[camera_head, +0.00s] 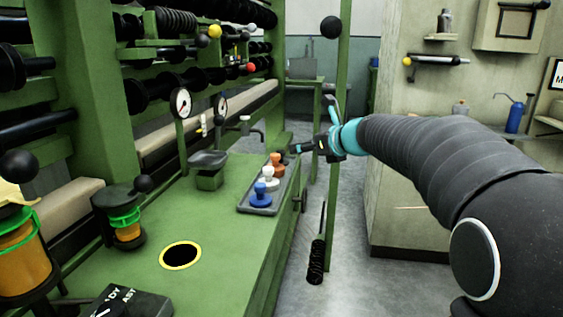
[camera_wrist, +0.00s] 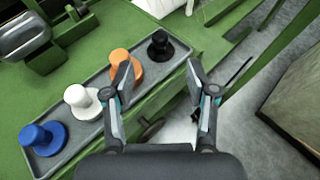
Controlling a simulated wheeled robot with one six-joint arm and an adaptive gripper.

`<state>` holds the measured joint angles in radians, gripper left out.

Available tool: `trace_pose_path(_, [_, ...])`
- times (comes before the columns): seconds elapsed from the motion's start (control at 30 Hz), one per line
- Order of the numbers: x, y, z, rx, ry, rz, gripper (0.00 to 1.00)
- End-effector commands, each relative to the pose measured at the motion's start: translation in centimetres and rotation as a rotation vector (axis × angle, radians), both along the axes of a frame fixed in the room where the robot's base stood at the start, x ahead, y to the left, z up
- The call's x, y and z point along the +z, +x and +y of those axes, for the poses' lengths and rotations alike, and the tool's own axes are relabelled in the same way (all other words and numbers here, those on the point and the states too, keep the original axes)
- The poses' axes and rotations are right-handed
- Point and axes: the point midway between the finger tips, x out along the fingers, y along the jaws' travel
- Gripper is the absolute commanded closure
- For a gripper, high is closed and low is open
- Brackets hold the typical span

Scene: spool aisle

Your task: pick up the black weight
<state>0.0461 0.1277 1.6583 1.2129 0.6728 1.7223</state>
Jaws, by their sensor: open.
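The black weight (camera_wrist: 160,47) stands upright at the far end of the grey tray (camera_wrist: 96,134) in the wrist view. An orange weight (camera_wrist: 126,66), a white weight (camera_wrist: 83,101) and a blue weight (camera_wrist: 43,138) stand in a row along the same tray. In the head view the tray (camera_head: 259,209) lies at the right edge of the green bench, and the black weight is hard to make out beside my gripper. My gripper (camera_wrist: 163,72) is open and empty. In the head view my gripper (camera_head: 296,149) is beside the tray's far end. In the wrist view its left finger overlaps the orange weight; contact cannot be told.
The green bench (camera_head: 222,238) has a hole with a yellow rim (camera_head: 180,255) and a small scale pan (camera_head: 208,159). A green post (camera_head: 337,170) stands just right of the bench. Dial gauges (camera_head: 181,102) stand at the back. Grey floor lies to the right.

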Motion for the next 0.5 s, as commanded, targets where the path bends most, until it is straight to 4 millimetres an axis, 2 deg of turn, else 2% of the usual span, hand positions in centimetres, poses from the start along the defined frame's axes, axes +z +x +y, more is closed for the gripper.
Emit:
trace_pose_path(0.3, [-2.2,3.9,3.0,0.003,-0.005,0.001,0.43])
trace_pose_path(0.5, [-2.6,4.8,3.7,0.003,-0.005,0.000,0.43])
